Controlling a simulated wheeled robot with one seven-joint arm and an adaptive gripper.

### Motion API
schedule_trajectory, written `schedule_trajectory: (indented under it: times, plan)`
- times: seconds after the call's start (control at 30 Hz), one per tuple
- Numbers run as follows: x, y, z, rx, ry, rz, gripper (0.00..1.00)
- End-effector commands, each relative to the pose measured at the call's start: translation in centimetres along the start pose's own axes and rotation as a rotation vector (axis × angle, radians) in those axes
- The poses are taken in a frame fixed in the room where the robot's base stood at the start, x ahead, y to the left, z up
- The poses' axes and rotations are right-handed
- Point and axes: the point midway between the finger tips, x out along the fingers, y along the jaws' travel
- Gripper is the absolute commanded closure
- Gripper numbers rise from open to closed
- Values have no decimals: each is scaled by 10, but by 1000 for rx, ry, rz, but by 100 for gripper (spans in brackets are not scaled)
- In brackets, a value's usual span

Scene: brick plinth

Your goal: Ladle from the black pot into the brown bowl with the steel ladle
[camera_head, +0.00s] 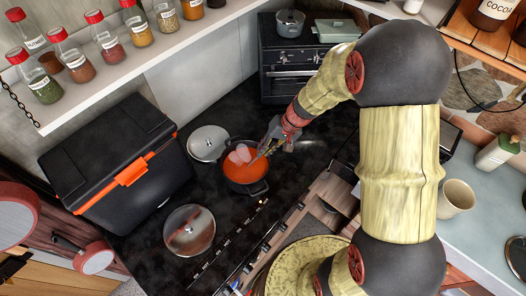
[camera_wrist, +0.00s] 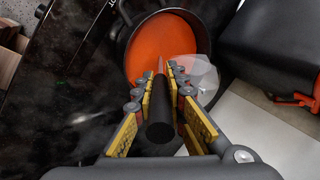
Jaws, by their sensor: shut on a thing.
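The black pot (camera_head: 246,187) holds orange-red liquid and stands on the dark counter. It also shows at the top of the wrist view (camera_wrist: 203,25). My gripper (camera_head: 271,146) is above the pot's right rim. In the wrist view my gripper (camera_wrist: 160,88) is shut around the black handle of the steel ladle (camera_wrist: 160,125). The handle points toward the liquid, and its far end is hard to make out. A pale, rounded shape (camera_head: 240,154) shows at the pot's far side; I cannot tell whether it is the ladle's bowl. I cannot make out a brown bowl.
A round steel lid (camera_head: 207,143) lies beside the pot, and a shiny round piece (camera_head: 189,230) lies nearer. A black box with an orange latch (camera_head: 130,172) stands left. A shelf with spice jars (camera_head: 105,40) runs along the back left. Some dark counter is bare between them.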

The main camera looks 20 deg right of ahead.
Motion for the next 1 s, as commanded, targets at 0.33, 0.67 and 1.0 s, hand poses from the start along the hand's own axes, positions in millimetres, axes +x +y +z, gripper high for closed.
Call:
schedule_trajectory:
  times: [0.33, 0.67, 1.0]
  plan:
    - [5, 15, 2, -1, 14, -62, 100]
    - [-18, 4, 1, -4, 17, -72, 100]
    - [-40, -6, 1, -5, 16, -71, 100]
